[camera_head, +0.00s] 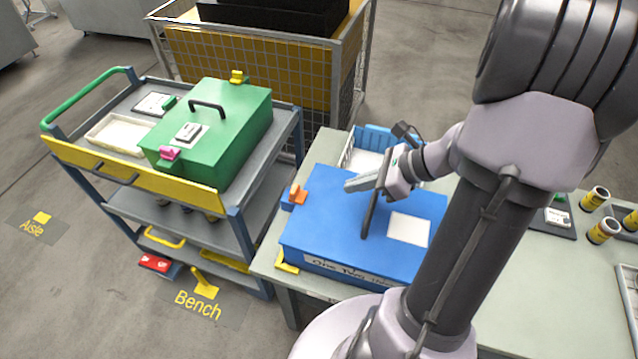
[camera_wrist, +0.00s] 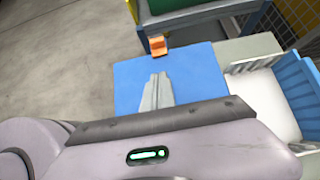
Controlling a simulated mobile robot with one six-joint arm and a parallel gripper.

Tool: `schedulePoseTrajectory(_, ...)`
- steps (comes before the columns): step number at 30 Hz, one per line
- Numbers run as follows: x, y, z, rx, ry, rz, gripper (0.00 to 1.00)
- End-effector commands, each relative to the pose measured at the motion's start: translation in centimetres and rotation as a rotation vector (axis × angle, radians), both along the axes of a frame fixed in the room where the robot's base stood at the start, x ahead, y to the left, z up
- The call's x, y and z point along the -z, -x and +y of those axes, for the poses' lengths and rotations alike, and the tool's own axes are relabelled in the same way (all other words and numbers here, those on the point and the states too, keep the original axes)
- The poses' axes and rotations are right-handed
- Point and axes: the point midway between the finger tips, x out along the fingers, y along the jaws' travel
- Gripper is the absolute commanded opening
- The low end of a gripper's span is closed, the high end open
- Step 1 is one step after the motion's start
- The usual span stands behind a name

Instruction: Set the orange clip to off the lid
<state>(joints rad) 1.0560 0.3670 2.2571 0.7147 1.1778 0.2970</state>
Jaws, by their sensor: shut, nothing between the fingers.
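The orange clip (camera_head: 298,194) sits at the left edge of the blue lid (camera_head: 325,230) of a box on the bench. In the wrist view the orange clip (camera_wrist: 158,45) stands at the far edge of the blue lid (camera_wrist: 195,75). I cannot tell from these frames whether it is latched over the lid. My gripper (camera_head: 350,186) is above the lid, to the right of the clip and apart from it. In the wrist view its fingers (camera_wrist: 158,77) are together, empty and pointing toward the clip. My arm hides the lid's right part.
A dark handle (camera_head: 370,205) rises from the lid, close by my gripper. A blue-and-white crate (camera_head: 372,138) stands behind the box. A cart on the left carries a green box (camera_head: 235,115) with pink and yellow clips. Floor shows left of the cart.

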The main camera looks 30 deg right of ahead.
Motion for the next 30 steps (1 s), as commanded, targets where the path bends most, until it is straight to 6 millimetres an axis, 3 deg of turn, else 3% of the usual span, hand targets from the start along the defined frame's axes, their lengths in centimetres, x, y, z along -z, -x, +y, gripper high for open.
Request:
schedulePoseTrajectory(14, 7.2, -5.6, 4.5, -0.004, 0.000, 0.002, 0.00)
schedulePoseTrajectory(21, 6.6, -8.2, 6.5, -0.003, 0.002, 0.000, 0.00)
schedulePoseTrajectory(30, 6.4, -8.6, 6.8, -0.001, 0.001, 0.001, 0.00)
